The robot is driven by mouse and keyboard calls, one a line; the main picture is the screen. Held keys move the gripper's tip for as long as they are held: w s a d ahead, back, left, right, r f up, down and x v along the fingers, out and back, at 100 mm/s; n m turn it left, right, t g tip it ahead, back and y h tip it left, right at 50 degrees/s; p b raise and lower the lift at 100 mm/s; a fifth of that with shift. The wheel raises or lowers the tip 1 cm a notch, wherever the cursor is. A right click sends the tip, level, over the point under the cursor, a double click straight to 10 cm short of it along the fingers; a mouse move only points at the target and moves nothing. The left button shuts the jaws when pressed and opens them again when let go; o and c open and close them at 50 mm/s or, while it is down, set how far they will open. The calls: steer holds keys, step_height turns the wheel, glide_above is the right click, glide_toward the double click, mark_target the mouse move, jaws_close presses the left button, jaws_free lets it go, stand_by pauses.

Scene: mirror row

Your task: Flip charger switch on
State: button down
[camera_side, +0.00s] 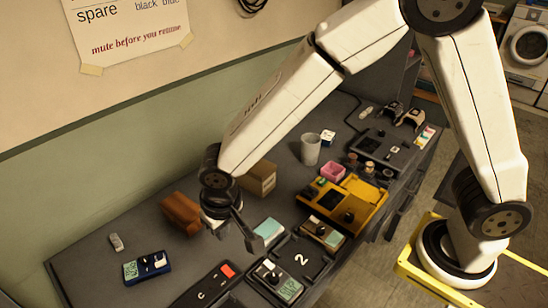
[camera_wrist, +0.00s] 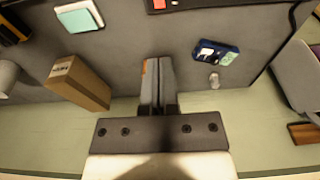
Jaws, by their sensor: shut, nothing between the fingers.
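Several small devices with switches or knobs lie on the dark bench, and I cannot tell which one is the charger. A black strip with a red switch (camera_side: 227,269) lies at the front, and its red part shows at the top of the wrist view (camera_wrist: 166,3). A device with a pale screen and knob (camera_side: 277,281) lies right of it. A blue device with a screen and white knobs (camera_side: 146,267) lies at the left; it also shows in the wrist view (camera_wrist: 214,52). My gripper (camera_side: 254,243) is shut and empty above the bench, behind the strip; it also shows in the wrist view (camera_wrist: 158,62).
A cardboard box (camera_side: 260,179) and a brown block (camera_side: 181,213) stand near the wall. A teal-and-white pad (camera_side: 268,231) lies close to my gripper. A yellow device (camera_side: 345,203), a grey cup (camera_side: 311,148) and a black panel (camera_side: 385,151) are further right. Bench between blue device and strip is clear.

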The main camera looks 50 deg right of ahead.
mark_target(228, 271)
steer(key=shift+w+f, duration=0.3)
steer(key=shift+f, duration=2)
steer(key=shift+w+f, duration=0.35)
steer(key=shift+f, duration=1.9)
steer(key=shift+w+f, duration=0.3)
steer(key=shift+f, duration=2)
steer(key=shift+f, duration=0.25)
steer(key=shift+s, duration=0.1)
steer(key=shift+s+r, duration=0.2)
steer(key=shift+s, duration=0.45)
steer(key=shift+r, duration=0.1)
step_height(228, 271, up, 14)
steer(key=s, duration=0.2)
